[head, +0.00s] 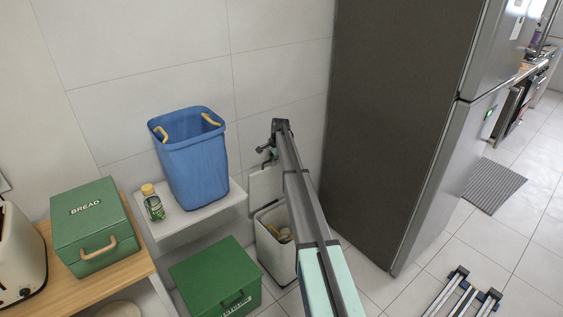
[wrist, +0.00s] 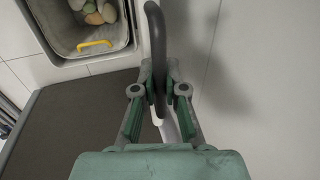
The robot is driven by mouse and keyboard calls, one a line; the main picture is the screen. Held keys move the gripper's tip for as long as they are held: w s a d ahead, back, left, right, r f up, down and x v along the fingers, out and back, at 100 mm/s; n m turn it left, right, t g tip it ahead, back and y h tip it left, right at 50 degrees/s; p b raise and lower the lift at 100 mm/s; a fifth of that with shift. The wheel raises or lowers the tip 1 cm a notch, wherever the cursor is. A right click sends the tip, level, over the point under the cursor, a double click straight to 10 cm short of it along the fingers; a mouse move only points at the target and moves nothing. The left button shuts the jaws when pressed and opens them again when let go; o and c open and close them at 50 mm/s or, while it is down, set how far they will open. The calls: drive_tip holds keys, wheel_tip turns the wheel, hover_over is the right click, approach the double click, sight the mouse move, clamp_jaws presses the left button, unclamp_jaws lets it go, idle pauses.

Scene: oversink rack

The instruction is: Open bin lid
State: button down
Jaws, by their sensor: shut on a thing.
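The bin (head: 272,262) is a pale, tall box on the floor between the shelf and the fridge. Its top is open and yellowish and green contents show inside; it also shows in the wrist view (wrist: 97,62), with a yellow handle inside. The pale lid (head: 264,187) stands raised, roughly upright, behind the opening. My gripper (head: 268,153) is above the lid. In the wrist view my gripper (wrist: 159,88) is shut on a dark curved handle (wrist: 155,30), which appears to belong to the lid. Where the handle joins the lid is hidden.
A dark fridge (head: 400,120) stands close on the right. A white shelf (head: 190,222) with a blue basket (head: 195,170) and a small jar (head: 153,205) is on the left. A green box (head: 215,280) sits beside the bin. The tiled wall is behind.

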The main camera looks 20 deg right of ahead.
drive_tip(key=shift+w, duration=0.2)
drive_tip(key=c, duration=1.2)
unclamp_jaws()
drive_tip(key=shift+s+r, duration=0.1)
drive_tip(key=shift+r, duration=0.05)
drive_tip(key=v, duration=1.1)
drive_tip(key=shift+s+r, duration=0.2)
drive_tip(key=shift+r, duration=0.15)
